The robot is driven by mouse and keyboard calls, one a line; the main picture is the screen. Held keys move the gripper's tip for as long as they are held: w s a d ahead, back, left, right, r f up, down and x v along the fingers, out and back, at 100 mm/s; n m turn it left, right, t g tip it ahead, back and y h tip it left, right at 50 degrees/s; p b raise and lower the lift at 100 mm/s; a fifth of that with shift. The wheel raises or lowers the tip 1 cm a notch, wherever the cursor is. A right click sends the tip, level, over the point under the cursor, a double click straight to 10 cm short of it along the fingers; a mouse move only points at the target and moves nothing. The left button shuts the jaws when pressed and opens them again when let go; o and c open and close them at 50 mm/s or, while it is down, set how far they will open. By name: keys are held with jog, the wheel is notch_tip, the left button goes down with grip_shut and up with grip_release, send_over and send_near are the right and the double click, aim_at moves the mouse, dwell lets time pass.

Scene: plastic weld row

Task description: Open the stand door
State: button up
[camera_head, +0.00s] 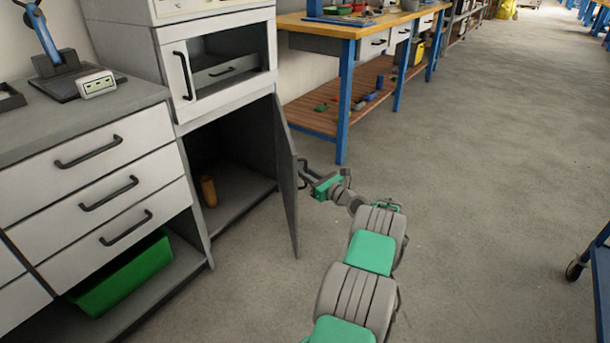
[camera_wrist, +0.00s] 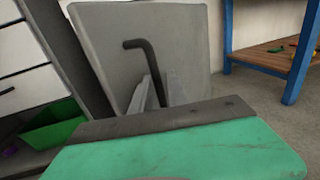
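The stand door (camera_head: 287,178) is a grey panel on the lower cabinet. It stands swung well out from the cabinet, and the dark compartment (camera_head: 225,150) behind it is exposed. My gripper (camera_head: 308,178) is at the outer face of the door, by its dark handle (camera_head: 302,172). In the wrist view the door (camera_wrist: 190,40) faces me. Its black bent handle (camera_wrist: 145,55) runs down between my two grey fingers (camera_wrist: 162,90). Whether the fingers press on the bar cannot be made out, as the gripper body hides the lower part.
An orange-brown cylinder (camera_head: 209,191) stands inside the compartment. A drawer unit (camera_head: 95,190) with a green bin (camera_head: 125,275) below is at left. A blue-legged workbench (camera_head: 343,110) stands behind the door. Open floor (camera_head: 480,170) lies to the right, with a blue cart (camera_head: 600,270) at the edge.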

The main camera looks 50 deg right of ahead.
jog(key=shift+s, duration=0.1)
jog(key=s+p, duration=0.3)
jog(key=s, duration=0.4)
jog(key=shift+s+a, duration=0.15)
jog(key=shift+s, duration=0.2)
jog(key=shift+c, duration=0.3)
